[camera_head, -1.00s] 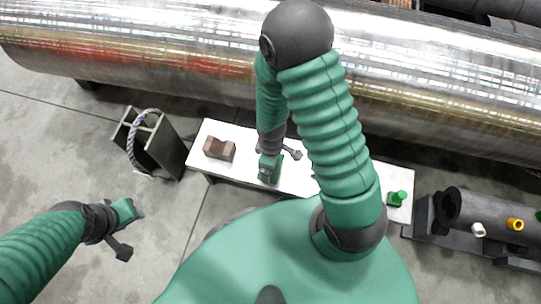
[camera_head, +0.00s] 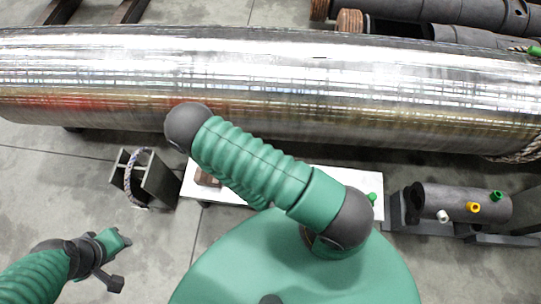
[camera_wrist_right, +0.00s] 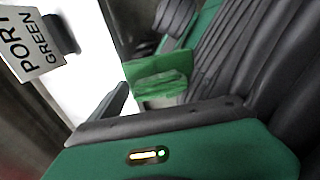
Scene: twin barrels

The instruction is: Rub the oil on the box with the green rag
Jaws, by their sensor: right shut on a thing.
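My right gripper (camera_wrist_right: 145,98) shows in the right wrist view, shut on a crumpled green rag (camera_wrist_right: 162,86). In the head view my right arm covers that gripper and the rag. A white bench top (camera_head: 330,184) lies in front of me, with a brown block (camera_head: 207,179) at its left end, partly covered by my arm. I cannot make out which thing is the box, and no oil is visible. My left gripper (camera_head: 125,238) is empty over the floor at the lower left; its jaw opening is unclear.
A long shiny metal cylinder (camera_head: 270,80) spans the back. A dark open frame with a rope (camera_head: 152,180) stands left of the bench. A dark pipe with coloured fittings (camera_head: 465,203) is at the right. A "PORT GREEN" label (camera_wrist_right: 30,42) shows in the wrist view.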

